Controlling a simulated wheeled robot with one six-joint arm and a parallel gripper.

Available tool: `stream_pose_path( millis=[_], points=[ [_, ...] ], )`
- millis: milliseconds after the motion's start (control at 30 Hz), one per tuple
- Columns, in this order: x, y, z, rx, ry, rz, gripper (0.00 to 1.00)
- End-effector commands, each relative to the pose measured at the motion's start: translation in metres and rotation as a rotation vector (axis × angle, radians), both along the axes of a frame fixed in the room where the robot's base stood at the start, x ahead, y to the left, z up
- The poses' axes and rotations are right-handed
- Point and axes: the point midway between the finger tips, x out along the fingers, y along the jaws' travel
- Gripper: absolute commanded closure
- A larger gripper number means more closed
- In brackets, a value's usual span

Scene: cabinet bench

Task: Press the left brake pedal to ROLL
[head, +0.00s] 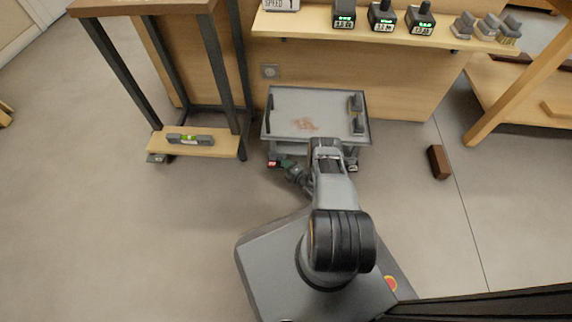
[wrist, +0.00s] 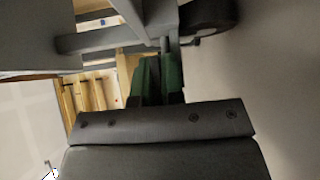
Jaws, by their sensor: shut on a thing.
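The grey cart (head: 300,98) stands against the wooden bench, with a reddish-brown smear on its top. The left brake pedal (head: 273,163), with a red mark, is low at the cart's front left corner. My gripper (head: 287,163) is down at floor level, at the pedal's right side. In the wrist view my gripper (wrist: 158,78) has its green pads close together around a narrow dark part, by the cart's lower frame and a black caster wheel (wrist: 208,14). The pads hide most of that part, and the pedal's tilt is unclear. The right brake pedal (head: 353,167) is partly behind my arm.
A wooden stand (head: 205,142) with a grey-green tool on its low shelf is left of the cart. A brown block (head: 439,162) lies on the floor at right. A shelf (head: 320,22) above holds several devices. Floor in front and at left is clear.

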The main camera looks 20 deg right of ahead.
Motion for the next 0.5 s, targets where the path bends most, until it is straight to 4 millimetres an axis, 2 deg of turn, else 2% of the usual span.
stream_pose_path(
  millis=[200, 500],
  points=[
    [-0.0005, -0.0001, -0.0088, 0.189, -0.109, -0.002, 1.0],
    [0.0003, -0.0002, -0.0101, 0.269, -0.151, -0.002, 1.0]
  ],
)
